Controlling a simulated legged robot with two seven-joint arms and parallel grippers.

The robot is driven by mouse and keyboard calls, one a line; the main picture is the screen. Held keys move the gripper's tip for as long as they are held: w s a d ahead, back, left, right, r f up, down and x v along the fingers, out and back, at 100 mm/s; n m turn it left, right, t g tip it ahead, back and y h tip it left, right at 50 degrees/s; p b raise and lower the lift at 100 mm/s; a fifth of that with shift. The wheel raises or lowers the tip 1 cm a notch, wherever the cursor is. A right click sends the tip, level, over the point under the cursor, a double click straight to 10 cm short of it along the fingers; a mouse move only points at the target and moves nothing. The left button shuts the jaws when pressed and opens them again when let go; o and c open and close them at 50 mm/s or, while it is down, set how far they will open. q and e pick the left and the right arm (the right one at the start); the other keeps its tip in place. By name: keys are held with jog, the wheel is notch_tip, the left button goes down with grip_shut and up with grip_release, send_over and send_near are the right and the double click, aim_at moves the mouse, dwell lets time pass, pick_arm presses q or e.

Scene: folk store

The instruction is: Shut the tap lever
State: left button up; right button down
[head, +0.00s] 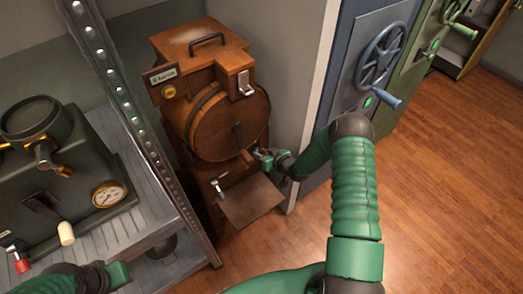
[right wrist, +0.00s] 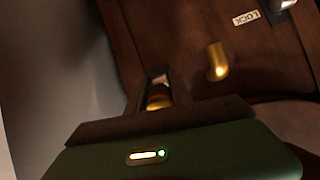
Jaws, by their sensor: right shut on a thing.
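A brown wooden cabinet (head: 203,41) holds a round drum (head: 228,120). My right gripper (head: 255,153) is at the drum's lower right edge. In the right wrist view my right gripper (right wrist: 158,88) is shut on a brass-coloured piece (right wrist: 159,102), which looks like the tap lever. The fingers hide most of it, and in the head view it is too small to make out. A small silver fitting (head: 217,188) stands lower on the cabinet front.
A brass peg (right wrist: 217,63) and a LOCK label (right wrist: 246,18) are near the right gripper. A wooden shelf (head: 252,202) juts out below it. A metal rack (head: 138,125) with a dark machine (head: 66,170) stands left. A blue door with a handwheel (head: 381,55) is right.

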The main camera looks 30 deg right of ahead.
jog(key=shift+w+d+r, duration=0.15)
jog(key=shift+r, duration=0.05)
dwell(0.4)
jog(key=c, duration=1.5)
grip_release()
jog(key=shift+o, duration=0.5)
jog(key=shift+f+g, duration=0.15)
jog(key=shift+g, duration=0.15)
jog(key=p+v, duration=0.4)
jog(key=v, duration=1.2)
jog(key=shift+s, duration=0.3)
